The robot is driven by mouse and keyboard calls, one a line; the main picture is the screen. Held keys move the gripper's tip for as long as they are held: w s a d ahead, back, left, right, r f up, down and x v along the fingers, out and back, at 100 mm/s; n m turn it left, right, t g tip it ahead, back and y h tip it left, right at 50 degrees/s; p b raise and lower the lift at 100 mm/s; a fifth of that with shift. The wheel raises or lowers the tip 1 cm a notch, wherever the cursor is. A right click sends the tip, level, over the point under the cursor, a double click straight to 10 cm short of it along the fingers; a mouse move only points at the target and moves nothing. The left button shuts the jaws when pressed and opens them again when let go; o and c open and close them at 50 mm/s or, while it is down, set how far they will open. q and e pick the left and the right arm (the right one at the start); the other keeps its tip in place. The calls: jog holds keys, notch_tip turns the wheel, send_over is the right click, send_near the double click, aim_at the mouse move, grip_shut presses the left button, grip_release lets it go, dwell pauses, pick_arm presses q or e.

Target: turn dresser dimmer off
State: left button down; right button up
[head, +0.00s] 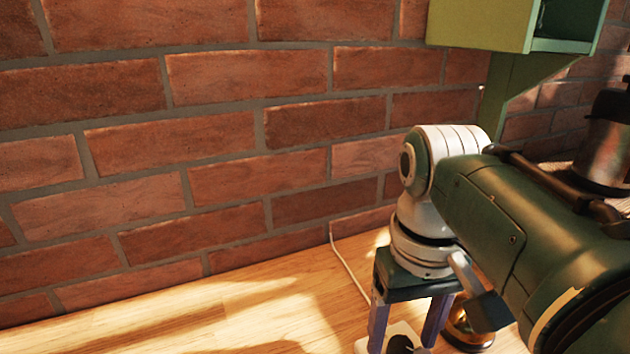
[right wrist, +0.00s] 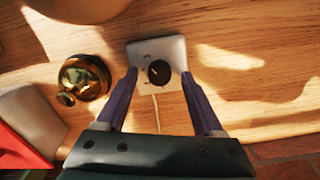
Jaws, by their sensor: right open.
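The dimmer (right wrist: 174,52) is a small white box with a round black knob (right wrist: 159,72), lying on the wooden surface in the right wrist view. In the head view, only part of the dimmer (head: 402,328) shows at the bottom edge, between the fingers. My right gripper (right wrist: 159,75) is open and points down, one purple-grey finger on each side of the dimmer. The fingertips flank the knob without closing on it. I cannot tell how high the tips are above the surface. The knob has a light mark, but its setting is unclear. My left gripper is out of view.
A shiny brass object (right wrist: 84,78) stands close beside the dimmer. A white cable (head: 346,262) runs from the dimmer toward the brick wall (head: 220,160). A green shelf (head: 478,22) hangs at upper right. The wooden top (head: 220,315) is clear at left.

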jog(key=shift+f, duration=0.4)
grip_shut()
dwell(0.4)
